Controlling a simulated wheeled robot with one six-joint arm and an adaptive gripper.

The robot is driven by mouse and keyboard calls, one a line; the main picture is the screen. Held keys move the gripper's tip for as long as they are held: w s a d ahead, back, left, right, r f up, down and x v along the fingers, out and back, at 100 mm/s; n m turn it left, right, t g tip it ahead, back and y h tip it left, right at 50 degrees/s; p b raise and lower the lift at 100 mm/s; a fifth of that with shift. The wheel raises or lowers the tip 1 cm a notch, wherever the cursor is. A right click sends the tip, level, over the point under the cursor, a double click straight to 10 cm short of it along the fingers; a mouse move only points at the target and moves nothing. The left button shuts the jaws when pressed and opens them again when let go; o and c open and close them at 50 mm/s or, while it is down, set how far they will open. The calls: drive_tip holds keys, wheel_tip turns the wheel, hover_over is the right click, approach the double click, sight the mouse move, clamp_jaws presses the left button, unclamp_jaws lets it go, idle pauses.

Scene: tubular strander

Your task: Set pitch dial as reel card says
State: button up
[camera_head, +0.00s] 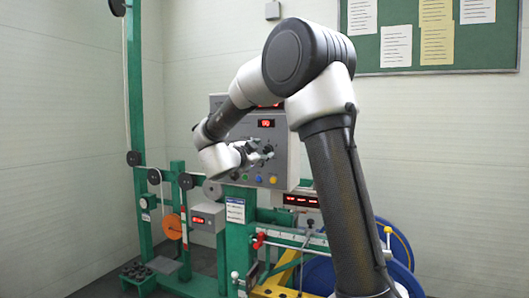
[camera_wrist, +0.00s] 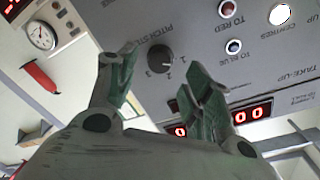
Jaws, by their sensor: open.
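The pitch dial (camera_wrist: 159,58) is a dark round knob on the grey panel (camera_wrist: 195,25), beside upside-down lettering that reads like "PITCH STEP" and a few numerals. Its pointer setting is too small to read surely. My gripper (camera_wrist: 155,78) is open and empty. Its two fingers lie on either side of the dial in the wrist view; I cannot tell the distance to the panel. In the head view my gripper (camera_head: 264,153) is in front of the control box and hides the dial. A small white card with a blue header (camera_head: 235,211) hangs on the green frame; its text is unreadable.
A red digital display (camera_wrist: 250,112) is at the right finger. A round gauge (camera_wrist: 41,36) is upper left. Blue reel flanges (camera_head: 398,243) stand lower right.

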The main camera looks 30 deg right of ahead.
sight(266, 150)
drive_tip(key=shift+x, duration=2)
drive_tip(key=c, duration=1)
